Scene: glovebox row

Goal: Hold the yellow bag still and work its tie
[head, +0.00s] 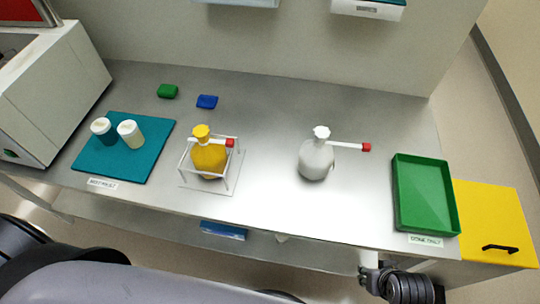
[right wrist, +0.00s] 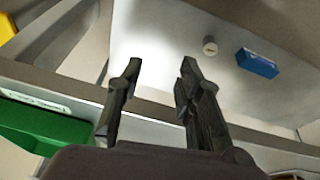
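The yellow bag (head: 209,160) stands upright inside a clear open frame (head: 225,185) on the bench, left of centre in the head view. Its neck is gathered at the top, and a white tie (head: 217,142) with a red end (head: 230,142) sticks out to the right of the neck. My right gripper (head: 368,268) is low at the bench's front edge, far to the right of the yellow bag. In the right wrist view its two fingers (right wrist: 160,75) are apart with nothing between them. My left gripper is out of view.
A white bag (head: 316,162) with a similar red-ended tie stands right of the frame. A green tray (head: 398,192) is at the right, a teal mat (head: 108,170) with two jars at the left. Green and blue blocks lie behind. A blue box (right wrist: 257,63) is on the lower shelf.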

